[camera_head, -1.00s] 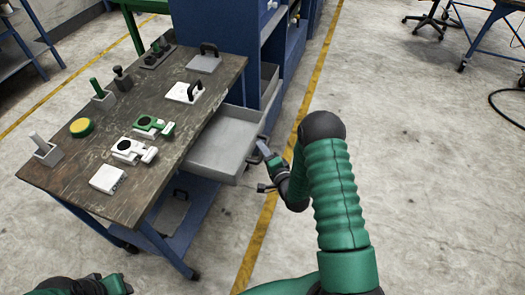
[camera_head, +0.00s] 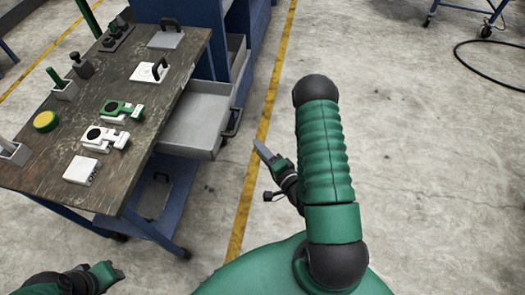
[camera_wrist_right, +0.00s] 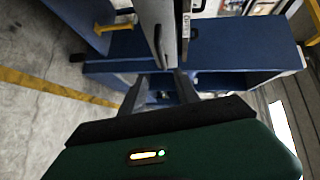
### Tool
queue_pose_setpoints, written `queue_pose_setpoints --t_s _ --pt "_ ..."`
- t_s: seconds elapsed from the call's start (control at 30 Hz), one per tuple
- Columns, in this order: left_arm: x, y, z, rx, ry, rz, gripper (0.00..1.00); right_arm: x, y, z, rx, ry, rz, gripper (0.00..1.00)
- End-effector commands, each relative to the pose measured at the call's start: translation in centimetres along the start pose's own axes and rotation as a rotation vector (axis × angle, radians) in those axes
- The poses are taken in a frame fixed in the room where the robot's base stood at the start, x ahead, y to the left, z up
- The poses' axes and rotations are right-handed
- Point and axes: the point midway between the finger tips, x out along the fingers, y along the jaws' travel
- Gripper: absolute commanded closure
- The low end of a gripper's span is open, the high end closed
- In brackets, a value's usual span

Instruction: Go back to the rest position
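My right gripper (camera_head: 263,152) is in the air to the right of the open grey drawer (camera_head: 192,122), apart from the drawer's dark handle (camera_head: 233,122). In the right wrist view its two fingers (camera_wrist_right: 160,88) stand apart, with nothing seen held between them. My left gripper (camera_head: 112,274) is low at the left edge, below the workbench (camera_head: 130,75). It shows only in part, and its finger gap is not clear.
The bench carries a green microscope-like part (camera_head: 120,110), a white one (camera_head: 103,137), a white box (camera_head: 82,170) and a yellow-green round item (camera_head: 46,121). A blue cabinet (camera_head: 215,15) stands behind the drawer.

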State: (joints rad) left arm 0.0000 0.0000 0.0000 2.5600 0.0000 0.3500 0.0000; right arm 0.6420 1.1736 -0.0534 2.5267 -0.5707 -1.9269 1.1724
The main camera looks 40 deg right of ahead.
Motion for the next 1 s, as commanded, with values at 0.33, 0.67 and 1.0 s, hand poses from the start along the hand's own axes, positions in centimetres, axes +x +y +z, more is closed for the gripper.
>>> queue_pose_setpoints --t_s 0.33,0.67,1.0 --pt "0.0 0.0 0.0 0.000 0.000 0.000 0.64 -0.8 0.0 0.0 0.000 0.000 0.000 0.62" --pt "-0.9 0.0 -0.2 0.000 0.000 0.000 0.64 0.5 -0.8 0.8 -0.121 -0.052 0.063 0.62" --pt "-5.4 0.0 -1.3 0.000 0.000 0.000 0.64 1.4 -6.9 5.3 -0.959 -0.462 0.545 0.62"
